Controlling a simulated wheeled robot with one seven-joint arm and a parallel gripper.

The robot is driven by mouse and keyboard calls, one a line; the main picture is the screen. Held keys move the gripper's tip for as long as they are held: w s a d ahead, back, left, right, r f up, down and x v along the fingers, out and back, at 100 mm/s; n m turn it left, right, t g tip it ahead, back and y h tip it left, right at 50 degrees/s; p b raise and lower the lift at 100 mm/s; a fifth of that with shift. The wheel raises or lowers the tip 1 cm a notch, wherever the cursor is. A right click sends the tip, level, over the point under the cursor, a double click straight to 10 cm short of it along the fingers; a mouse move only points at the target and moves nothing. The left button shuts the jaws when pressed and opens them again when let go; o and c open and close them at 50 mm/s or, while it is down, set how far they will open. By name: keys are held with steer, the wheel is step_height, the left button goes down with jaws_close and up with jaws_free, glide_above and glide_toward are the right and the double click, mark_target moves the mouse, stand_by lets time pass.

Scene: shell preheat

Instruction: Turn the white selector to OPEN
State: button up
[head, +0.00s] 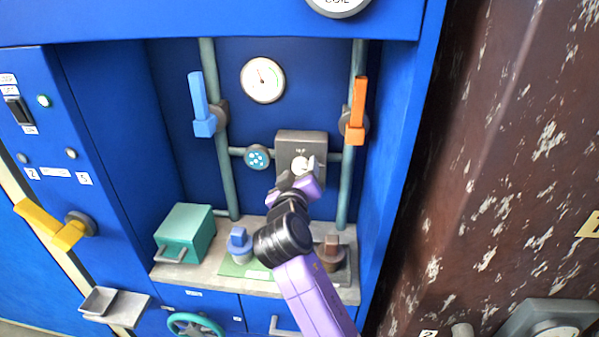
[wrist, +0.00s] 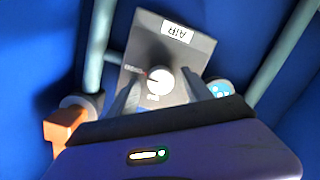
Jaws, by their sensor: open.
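The white selector (head: 299,166) is a round white knob on a grey box (head: 291,146) fixed to the pipework at the back of the blue recess. In the wrist view the selector (wrist: 160,81) shows a red mark at its left, and the box (wrist: 186,62) carries an AIR label that appears upside down. The small lettering around the knob is too blurred to read. My gripper (head: 307,172) is open in front of the box. In the wrist view its fingers (wrist: 165,95) stand on either side of the knob; I cannot tell whether they touch it.
A blue lever (head: 199,100) and an orange lever (head: 358,102) stand on the vertical pipes either side. A gauge (head: 262,80) is above and a small teal round fitting (head: 257,158) is left. A green box (head: 185,233) and blue-topped piece (head: 239,243) sit on the shelf below.

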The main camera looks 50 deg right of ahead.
steer(key=f+v, duration=0.1)
steer(key=v, duration=0.6)
steer(key=shift+s+a+r, duration=0.2)
steer(key=shift+a+r, duration=0.1)
steer(key=shift+r, duration=0.2)
steer(key=w+a+r+n+t+y, duration=0.3)
steer(key=a+t+y, duration=0.1)
steer(key=a+t, duration=0.25)
steer(key=s+a+f+n+t+y+p, duration=0.1)
steer(key=s+a+f+n+t+y, duration=0.1)
steer(key=s+a+f+n+y, duration=0.5)
steer(key=s+a+f+m+g+y+p, duration=0.1)
steer(key=s+a+f+m+g, duration=0.1)
steer(key=s, duration=1.3)
steer(key=s+a+f+m+g+y+p, duration=0.1)
steer(key=s+a+f+m+g+p, duration=0.1)
steer(key=s, duration=1.4)
steer(key=shift+s+a+m, duration=0.15)
steer(key=shift+a+m, duration=0.55)
steer(key=shift+m, duration=0.4)
